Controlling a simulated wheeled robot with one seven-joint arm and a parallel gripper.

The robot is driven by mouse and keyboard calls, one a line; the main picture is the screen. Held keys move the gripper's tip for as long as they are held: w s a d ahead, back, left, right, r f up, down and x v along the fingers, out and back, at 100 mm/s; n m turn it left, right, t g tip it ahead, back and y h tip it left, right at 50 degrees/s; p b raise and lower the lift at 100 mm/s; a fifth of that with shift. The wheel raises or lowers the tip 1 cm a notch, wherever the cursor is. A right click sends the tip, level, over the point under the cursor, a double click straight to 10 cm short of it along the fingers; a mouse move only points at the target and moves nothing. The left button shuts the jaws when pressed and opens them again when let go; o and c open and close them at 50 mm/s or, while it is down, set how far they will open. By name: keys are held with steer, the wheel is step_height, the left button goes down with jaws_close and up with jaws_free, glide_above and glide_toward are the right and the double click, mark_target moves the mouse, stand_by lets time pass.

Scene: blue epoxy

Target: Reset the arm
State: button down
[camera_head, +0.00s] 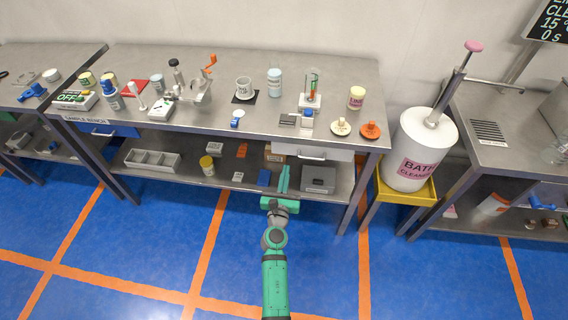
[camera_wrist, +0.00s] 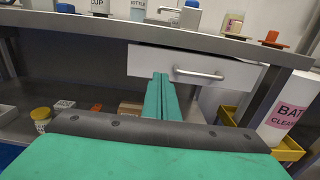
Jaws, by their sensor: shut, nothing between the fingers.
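My green arm reaches forward from the bottom of the head view. My gripper (camera_head: 284,179) is in front of the bench, below the tabletop and in front of the lower shelf opening. In the wrist view its two green fingers (camera_wrist: 161,98) lie side by side, shut and with nothing between them. They point toward the white drawer (camera_wrist: 200,68) under the tabletop. In the head view the same drawer (camera_head: 330,154) appears just above and right of the fingers. I cannot tell whether the fingertips touch anything.
The steel bench (camera_head: 330,128) carries bottles, a cup and small tools. Its lower shelf (camera_head: 225,172) holds a grey divided tray (camera_head: 152,160) and a grey box (camera_head: 319,180). A white bath cleaner container (camera_head: 412,150) stands in a yellow tray (camera_head: 396,193) at right. Blue floor in front is clear.

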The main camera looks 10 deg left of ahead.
steer(key=s+d+f+m+g, duration=0.1)
steer(key=s+d+m, duration=0.1)
steer(key=s+m, duration=0.5)
steer(key=s+d+f+m, duration=0.2)
steer(key=s+m, duration=0.1)
steer(key=s, duration=0.9)
steer(key=s+d+f+m+g, duration=0.1)
steer(key=s+d+m, duration=0.3)
steer(key=s, duration=0.5)
steer(key=s+d+r+m, duration=0.2)
steer(key=s+r+m, duration=0.4)
steer(key=s+m, duration=0.4)
steer(key=s+d+r+m+h, duration=0.1)
steer(key=s+d+r+m, duration=0.2)
steer(key=s+r+m, duration=0.3)
steer(key=s+m, duration=0.3)
steer(key=m, duration=0.4)
steer(key=shift+s+r+g, duration=0.3)
steer(key=shift+s+r, duration=0.05)
steer(key=shift+r, duration=0.05)
